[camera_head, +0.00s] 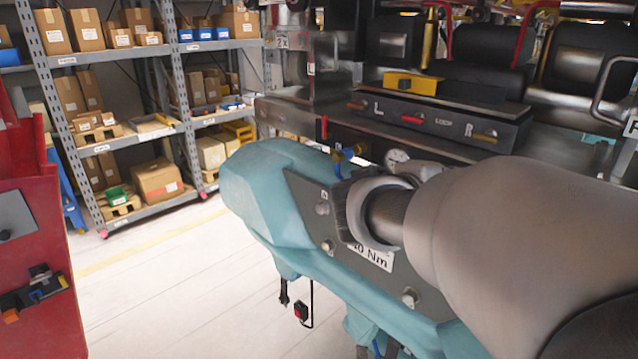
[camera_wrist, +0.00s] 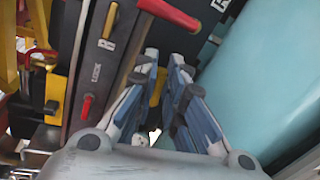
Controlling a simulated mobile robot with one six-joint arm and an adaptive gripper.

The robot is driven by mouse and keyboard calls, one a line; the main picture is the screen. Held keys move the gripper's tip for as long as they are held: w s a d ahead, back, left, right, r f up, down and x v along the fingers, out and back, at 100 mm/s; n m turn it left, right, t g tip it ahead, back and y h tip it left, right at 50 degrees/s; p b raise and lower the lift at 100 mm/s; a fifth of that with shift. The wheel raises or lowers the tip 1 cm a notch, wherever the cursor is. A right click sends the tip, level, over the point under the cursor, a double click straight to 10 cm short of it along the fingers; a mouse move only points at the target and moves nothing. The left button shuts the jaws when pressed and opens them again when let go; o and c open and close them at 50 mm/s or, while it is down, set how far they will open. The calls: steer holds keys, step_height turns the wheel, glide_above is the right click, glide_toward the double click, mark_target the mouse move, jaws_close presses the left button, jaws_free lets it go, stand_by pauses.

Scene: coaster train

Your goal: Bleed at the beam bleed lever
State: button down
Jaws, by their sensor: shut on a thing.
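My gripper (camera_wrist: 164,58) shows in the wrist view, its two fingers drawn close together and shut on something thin. The held part is mostly hidden between the dark finger pads; it appears to be the bleed lever. My arm covers much of the beam's plate there. The beam also fills the right of the wrist view (camera_wrist: 262,70).
A red handle (camera_wrist: 168,14) lies just beyond my fingertips. A panel (camera_head: 450,125) with red and yellow levers marked L, LOCK and R runs behind the beam. Shelves (camera_head: 190,46) with boxes stand at the back left. A red cabinet (camera_head: 35,220) is at the left; the floor between is clear.

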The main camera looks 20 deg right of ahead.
steer(key=f+m+b, duration=0.1)
steer(key=b, duration=0.2)
steer(key=shift+s+m+t, duration=0.1)
steer(key=shift+m+t, duration=0.2)
steer(key=shift+b, duration=0.65)
steer(key=shift+m, duration=0.3)
steer(key=shift+r, duration=0.1)
steer(key=c, duration=1.7)
jaws_free()
steer(key=shift+d, duration=0.1)
steer(key=v, duration=1.2)
